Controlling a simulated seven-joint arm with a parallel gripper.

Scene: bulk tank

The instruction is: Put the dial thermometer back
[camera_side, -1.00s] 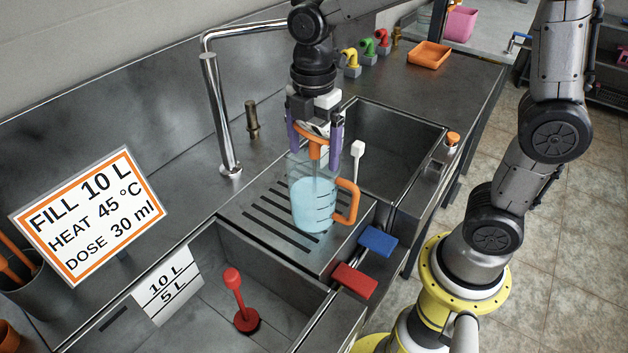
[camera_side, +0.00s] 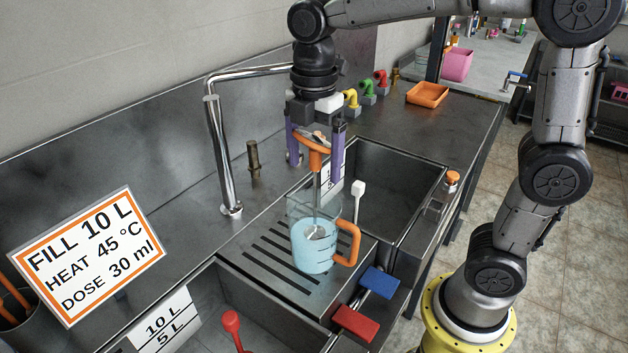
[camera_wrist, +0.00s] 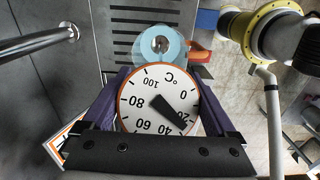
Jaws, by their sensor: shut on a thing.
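My gripper (camera_side: 316,148) is shut on the head of the dial thermometer (camera_side: 316,160), which has an orange rim. Its thin stem points straight down toward the clear measuring jug (camera_side: 313,252), which holds light blue liquid and has an orange handle. The stem's lower end is at or inside the jug; I cannot tell its exact depth. In the wrist view the white dial (camera_wrist: 140,115) faces the camera between the purple fingers, with the jug (camera_wrist: 160,45) beyond it. The jug stands on the slotted drainboard (camera_side: 268,260).
A sink basin (camera_side: 400,190) lies behind the drainboard and another in front, with a red plunger-like handle (camera_side: 231,320). Blue (camera_side: 379,282) and red (camera_side: 354,323) blocks sit at the right edge. A tall faucet (camera_side: 220,155) stands left. An orange tray (camera_side: 427,94) is at the back.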

